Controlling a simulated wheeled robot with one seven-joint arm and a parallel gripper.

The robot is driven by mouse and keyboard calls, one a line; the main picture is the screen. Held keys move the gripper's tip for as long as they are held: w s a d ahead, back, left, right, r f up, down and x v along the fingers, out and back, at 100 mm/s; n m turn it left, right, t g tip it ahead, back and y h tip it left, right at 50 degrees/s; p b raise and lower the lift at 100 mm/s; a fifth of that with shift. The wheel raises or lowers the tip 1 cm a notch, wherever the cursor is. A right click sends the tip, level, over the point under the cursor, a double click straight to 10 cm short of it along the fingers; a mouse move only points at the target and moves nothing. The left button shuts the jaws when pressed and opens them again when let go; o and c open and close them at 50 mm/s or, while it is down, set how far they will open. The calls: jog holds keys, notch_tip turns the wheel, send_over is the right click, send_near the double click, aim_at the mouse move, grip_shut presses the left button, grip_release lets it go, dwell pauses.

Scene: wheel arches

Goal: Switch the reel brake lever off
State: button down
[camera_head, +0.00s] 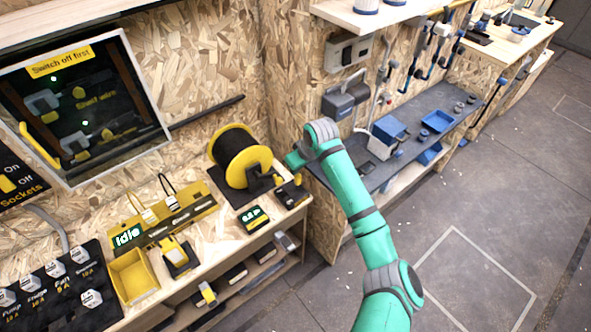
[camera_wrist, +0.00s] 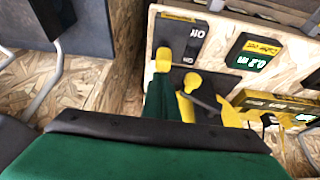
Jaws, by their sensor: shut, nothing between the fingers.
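The reel (camera_head: 240,155) is a black drum of wire with yellow flanges, on the bench's right end. Beside it is the dark brake lever box (camera_head: 291,195). In the wrist view the box (camera_wrist: 187,32) shows the word ON upside down, with a yellow lever handle (camera_wrist: 164,55) at its front edge. I cannot tell which setting it stands at. My gripper (camera_head: 294,160) is shut and empty, above and behind the box in the head view. In the wrist view my green gripper (camera_wrist: 160,90) meets the yellow handle in the picture; contact is unclear.
A yellow knob (camera_wrist: 190,82) on a dark crank sits close beside my gripper. A small length display (camera_head: 255,217) stands left of the lever box. A wooden wall lies behind the reel. A grey shelf (camera_head: 430,135) with blue trays is to the right.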

jog(key=shift+s+d+f+t+y, duration=0.1)
jog(key=shift+s+d+t+y, duration=0.1)
jog(key=shift+s+t+y, duration=0.2)
jog(key=shift+w, duration=0.15)
jog(key=shift+r, duration=0.2)
jog(key=shift+r, duration=0.75)
jog(key=s+d+r, duration=0.5)
jog(key=r, duration=0.1)
jog(key=shift+s+r, duration=0.2)
jog(key=shift+r, duration=0.2)
jog(key=shift+a, duration=0.15)
